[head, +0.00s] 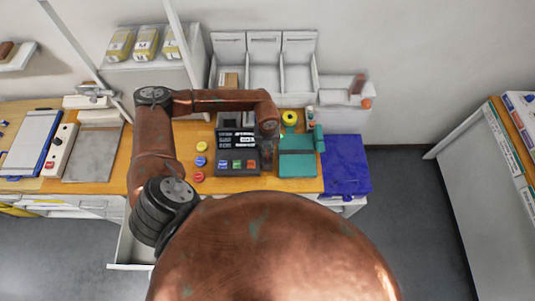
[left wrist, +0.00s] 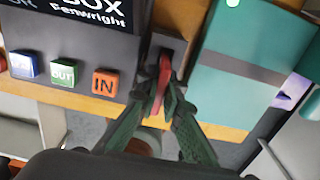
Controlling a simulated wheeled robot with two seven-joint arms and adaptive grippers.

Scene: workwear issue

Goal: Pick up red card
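The red card (left wrist: 163,78) shows in the left wrist view, edge-on and upright, against a dark grey holder beside the black box device (left wrist: 65,30). My left gripper (left wrist: 163,100) has its two green fingers closed in on either side of the card's near end, and they look to be touching it. In the head view my left gripper (head: 269,154) points down between the black device (head: 237,152) and the teal case (head: 298,162). The card is hidden there by my arm. My right gripper is not in view.
A blue folder (head: 345,163) lies right of the teal case. A drawer (head: 135,245) below the counter is open.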

